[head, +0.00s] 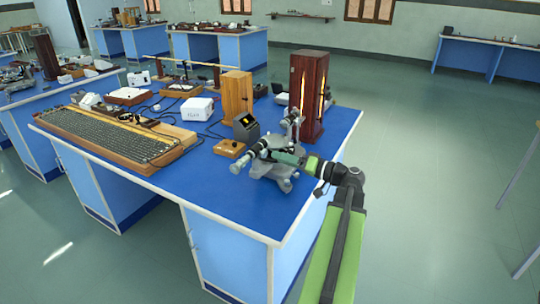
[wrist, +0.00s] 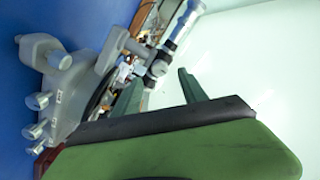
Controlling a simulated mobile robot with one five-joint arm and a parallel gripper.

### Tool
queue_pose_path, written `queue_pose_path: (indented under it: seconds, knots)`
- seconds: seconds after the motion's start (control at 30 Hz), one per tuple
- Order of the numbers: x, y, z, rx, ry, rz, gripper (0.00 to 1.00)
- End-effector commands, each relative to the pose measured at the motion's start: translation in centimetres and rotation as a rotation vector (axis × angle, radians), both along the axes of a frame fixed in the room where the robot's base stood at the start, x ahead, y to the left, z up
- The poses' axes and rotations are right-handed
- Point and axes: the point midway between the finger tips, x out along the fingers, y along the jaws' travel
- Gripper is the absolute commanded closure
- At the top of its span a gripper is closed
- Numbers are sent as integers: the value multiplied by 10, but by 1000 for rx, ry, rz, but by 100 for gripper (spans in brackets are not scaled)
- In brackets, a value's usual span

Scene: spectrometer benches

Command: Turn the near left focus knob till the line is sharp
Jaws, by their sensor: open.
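The grey spectrometer (head: 268,171) stands near the right front part of the blue bench. Its silver tube (head: 244,158) points to the front left, and the tube also shows at the top of the wrist view (wrist: 187,24). In the wrist view, silver knobs (wrist: 38,101) stick out of the grey body at left, and a small dark-and-silver knob (wrist: 158,68) sits under the tube. Which one is the focus knob, I cannot tell. My gripper (wrist: 160,80) is open, with its green fingers beside the tube and nothing visibly held. In the head view it (head: 288,157) partly covers the spectrometer.
A dark wooden lamp housing (head: 308,95) with glowing slits stands behind the spectrometer. The bench's right edge (head: 335,150) is close to my arm.

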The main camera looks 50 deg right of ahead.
Motion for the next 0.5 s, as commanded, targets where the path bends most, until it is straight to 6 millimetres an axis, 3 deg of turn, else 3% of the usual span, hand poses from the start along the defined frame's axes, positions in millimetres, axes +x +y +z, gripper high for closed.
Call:
queue_pose_path:
  seconds: [0.2, 0.5]
  knots:
    - [38, 10, 0, 0, 0, 3, 50]
    - [48, 12, 0, 0, 1, 1, 50]
